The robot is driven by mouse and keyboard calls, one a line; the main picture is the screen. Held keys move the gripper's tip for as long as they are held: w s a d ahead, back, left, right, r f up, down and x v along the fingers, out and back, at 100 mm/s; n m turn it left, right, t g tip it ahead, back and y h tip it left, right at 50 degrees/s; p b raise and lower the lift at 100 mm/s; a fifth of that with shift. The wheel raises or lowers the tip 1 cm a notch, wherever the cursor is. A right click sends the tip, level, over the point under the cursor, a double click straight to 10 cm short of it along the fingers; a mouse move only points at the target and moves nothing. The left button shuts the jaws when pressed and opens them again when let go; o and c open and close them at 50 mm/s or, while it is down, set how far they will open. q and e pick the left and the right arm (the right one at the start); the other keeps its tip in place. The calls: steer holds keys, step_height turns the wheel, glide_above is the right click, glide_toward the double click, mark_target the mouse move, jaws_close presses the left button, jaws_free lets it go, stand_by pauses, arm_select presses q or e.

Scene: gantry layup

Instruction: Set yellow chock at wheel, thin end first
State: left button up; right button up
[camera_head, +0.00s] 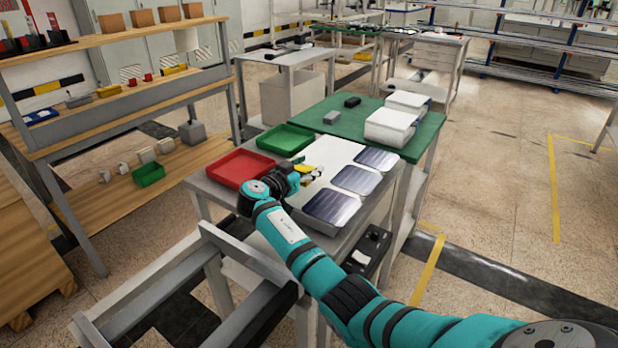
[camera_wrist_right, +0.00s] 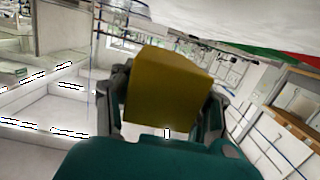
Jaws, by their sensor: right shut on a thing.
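My right gripper (camera_head: 308,173) is over the pale table, beside the red tray, and is shut on the yellow chock (camera_head: 303,168). In the right wrist view the chock (camera_wrist_right: 168,88) shows as a dull yellow block between the two dark fingers (camera_wrist_right: 170,105). Its broad face fills the middle of that view, so I cannot tell which end is thin. I cannot make out a wheel in either view. My left gripper is not in view.
On the table are a red tray (camera_head: 240,168), a green tray (camera_head: 285,139) and dark panels (camera_head: 334,206). A green-topped table (camera_head: 352,127) with white boxes (camera_head: 391,127) adjoins it. A wooden shelf (camera_head: 127,100) stands left. Floor (camera_head: 490,190) is open at right.

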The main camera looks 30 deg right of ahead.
mark_target(307, 189)
step_height(307, 189, down, 2)
steer(key=shift+w+a+f, duration=0.1)
steer(key=shift+w, duration=0.05)
step_height(307, 189, down, 2)
steer(key=shift+f, duration=0.1)
steer(key=o, duration=1.3)
steer(key=shift+c, duration=0.2)
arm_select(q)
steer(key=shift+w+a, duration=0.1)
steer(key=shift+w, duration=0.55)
